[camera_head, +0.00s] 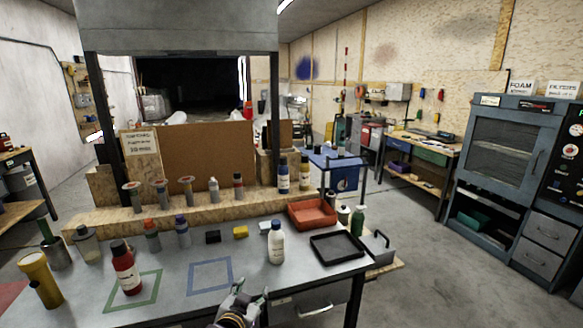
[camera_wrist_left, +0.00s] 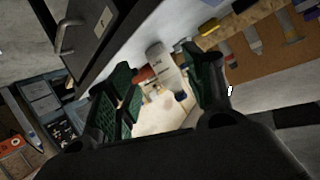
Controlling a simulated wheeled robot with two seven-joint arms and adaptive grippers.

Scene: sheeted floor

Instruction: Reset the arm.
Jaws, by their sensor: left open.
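My left gripper (camera_head: 251,293) is at the bottom of the head view, at the front edge of the grey worktable (camera_head: 190,272). In the left wrist view its two green-padded fingers (camera_wrist_left: 163,88) stand apart with nothing between them. A white bottle (camera_wrist_left: 163,66) shows beyond the gap, apart from the fingers. In the head view a white bottle (camera_head: 276,243) stands upright on the table, above and right of the gripper. A red bottle (camera_head: 126,269) stands in the green square outline (camera_head: 147,298). The blue square outline (camera_head: 210,276) is empty. My right gripper is not in view.
A red tray (camera_head: 312,213) and a black tray (camera_head: 337,247) lie at the table's right. A yellow flashlight (camera_head: 40,279) stands at the left. Several bottles line the wooden ledge (camera_head: 210,201) behind. Open floor (camera_head: 440,280) lies to the right.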

